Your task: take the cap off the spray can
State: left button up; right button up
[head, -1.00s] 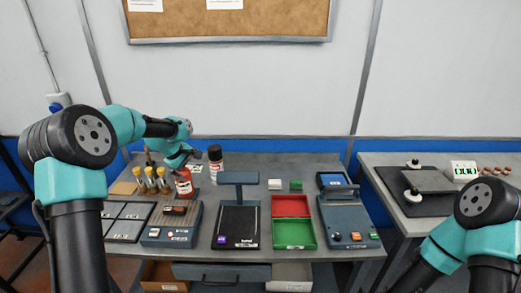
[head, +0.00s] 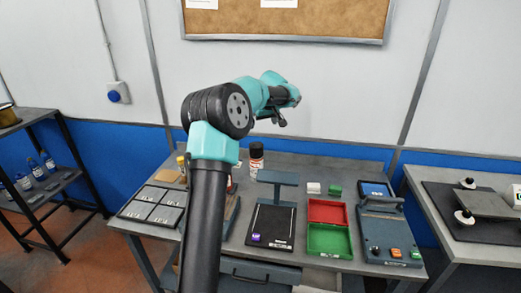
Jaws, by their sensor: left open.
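A dark can with a pale band and a dark top (head: 256,160) stands upright at the back of the bench, just right of my left arm; it looks like the spray can. I cannot tell its cap clearly at this size. My left gripper (head: 281,121) is open and raised in front of the wall, above and a little right of the can in the picture, apart from it. A red container (head: 231,185) is almost wholly hidden behind my left arm. My right gripper is not in view.
A stand with a black base (head: 270,226), red (head: 327,211) and green (head: 330,240) trays and a blue-grey device (head: 390,232) fill the bench's middle and right. Panelled plates (head: 155,205) lie at left. A shelf with bottles (head: 42,160) stands far left.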

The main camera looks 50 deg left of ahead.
aim_at(257, 145)
pick_arm(q)
jog(key=x, duration=1.2)
jog(key=shift+f, duration=0.2)
jog(key=shift+d, duration=0.1)
jog(key=shift+x, duration=2.55)
jog(key=shift+s, duration=0.15)
jog(key=c, duration=1)
jog(key=shift+r, duration=0.1)
notch_tip(257, 145, up, 10)
jog(key=shift+f, duration=0.1)
